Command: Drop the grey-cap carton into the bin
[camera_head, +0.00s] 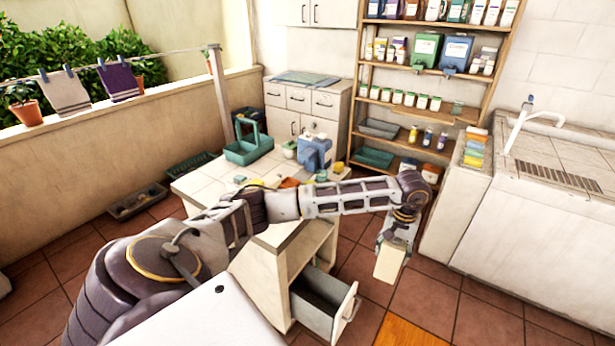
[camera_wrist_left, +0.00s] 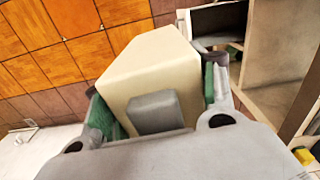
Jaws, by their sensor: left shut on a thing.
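My left gripper (camera_head: 401,232) is shut on a cream carton (camera_head: 390,263), held hanging below the wrist above the tiled floor, right of the table. In the left wrist view the carton (camera_wrist_left: 150,65) sits between the green-padded fingers of the left gripper (camera_wrist_left: 155,95), with its grey cap (camera_wrist_left: 155,113) facing the camera. A pull-out drawer (camera_head: 347,308) with an open top stands out from the table's lower side, left of the carton and apart from it. I cannot tell whether this is the bin. My right gripper is not in view.
The white-tiled table (camera_head: 197,184) holds a green caddy (camera_head: 249,150) and a blue-and-white container (camera_head: 316,152). A stocked shelf (camera_head: 417,75) stands behind. The washbasin counter (camera_head: 545,225) is at the right. Floor around the carton is clear.

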